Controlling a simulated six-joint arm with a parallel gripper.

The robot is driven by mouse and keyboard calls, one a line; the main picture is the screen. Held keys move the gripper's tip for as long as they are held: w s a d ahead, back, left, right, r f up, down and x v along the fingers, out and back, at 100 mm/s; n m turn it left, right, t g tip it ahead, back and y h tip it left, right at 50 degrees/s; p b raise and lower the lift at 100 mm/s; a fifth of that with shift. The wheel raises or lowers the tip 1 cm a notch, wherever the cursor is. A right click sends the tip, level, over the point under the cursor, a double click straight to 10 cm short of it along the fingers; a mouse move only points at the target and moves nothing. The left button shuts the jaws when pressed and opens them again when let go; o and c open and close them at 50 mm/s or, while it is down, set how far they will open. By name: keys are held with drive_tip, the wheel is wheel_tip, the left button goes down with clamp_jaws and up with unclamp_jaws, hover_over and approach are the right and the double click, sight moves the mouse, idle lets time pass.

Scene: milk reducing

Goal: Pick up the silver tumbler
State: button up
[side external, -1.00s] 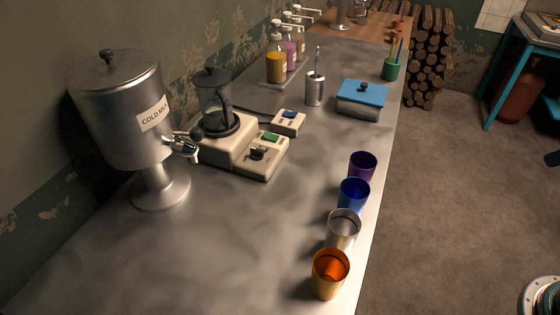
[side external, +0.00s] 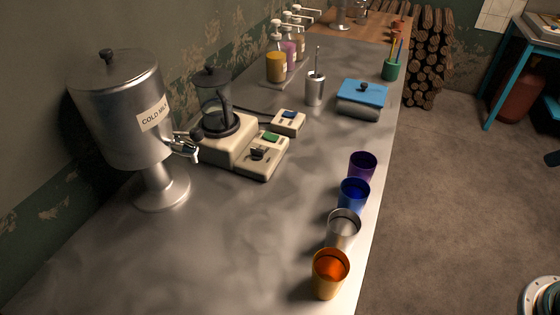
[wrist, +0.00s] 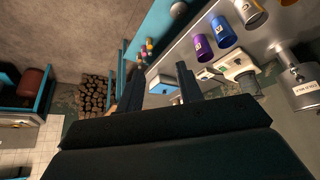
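The silver tumbler (side external: 342,233) stands upright near the counter's right edge in the side external view. It is between a blue tumbler (side external: 354,197) behind it and an orange-gold tumbler (side external: 328,276) in front. A purple tumbler (side external: 362,167) stands farthest back in this row. In the wrist view the silver tumbler (wrist: 250,12) is at the top right, partly cut off by the frame. My gripper (wrist: 160,90) shows in the wrist view with its two dark fingers spread apart and nothing between them. It is away from the silver tumbler, and the side view does not show it.
The metal counter (side external: 230,265) has free room left of the tumblers. A cold milk dispenser (side external: 125,110), a blender (side external: 218,110) with control boxes, a blue-lidded box (side external: 361,100) and a metal canister (side external: 315,90) stand on it. Bare floor lies to the right.

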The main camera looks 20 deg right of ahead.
idle(0.3)
drive_tip(key=o, duration=0.6)
drive_tip(key=shift+w+a, duration=0.1)
drive_tip(key=w+a+f+n+g+y, duration=0.2)
drive_tip(key=w+a+f+n, duration=0.3)
drive_tip(key=a+n, duration=0.3)
drive_tip(key=w+a+f+n+g+y, duration=0.2)
drive_tip(key=w+a+n, duration=0.5)
drive_tip(key=a, duration=0.5)
wheel_tip(320, 180, down, 3)
drive_tip(key=shift+w+a+r+n+g+y, duration=0.15)
drive_tip(key=shift+w+a+n+g+y, duration=0.2)
drive_tip(key=shift+g, duration=0.25)
